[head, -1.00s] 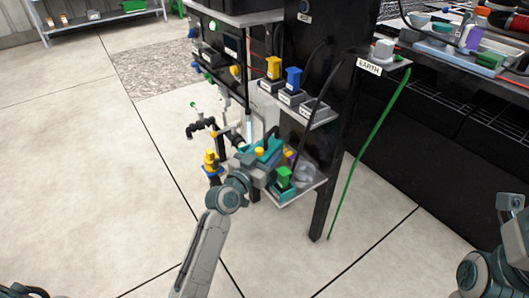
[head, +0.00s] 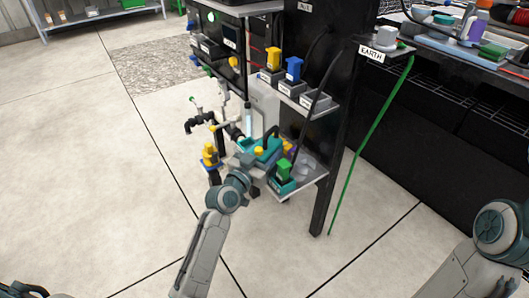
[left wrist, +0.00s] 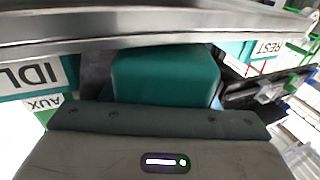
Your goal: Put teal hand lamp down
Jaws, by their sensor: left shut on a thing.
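The teal hand lamp (head: 268,147) is at my left gripper (head: 250,160), beside the low shelf of the black stand in the head view. My left gripper is shut on it. In the left wrist view a teal block, apparently the lamp (left wrist: 165,78), fills the middle just beyond the gripper, below a grey metal edge. The fingertips and the lamp's underside are hidden. A teal holder with a green block (head: 284,170) stands on the low shelf (head: 305,179), close to the right of the gripper. My right gripper is out of view; only its arm shows.
Yellow and blue blocks (head: 293,68) stand on an upper shelf. A black pipe with valves (head: 200,122) and a yellow fitting (head: 209,155) are left of the gripper. A metal edge (left wrist: 150,28) and a REST label (left wrist: 264,47) lie close in the wrist view. Open floor lies left.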

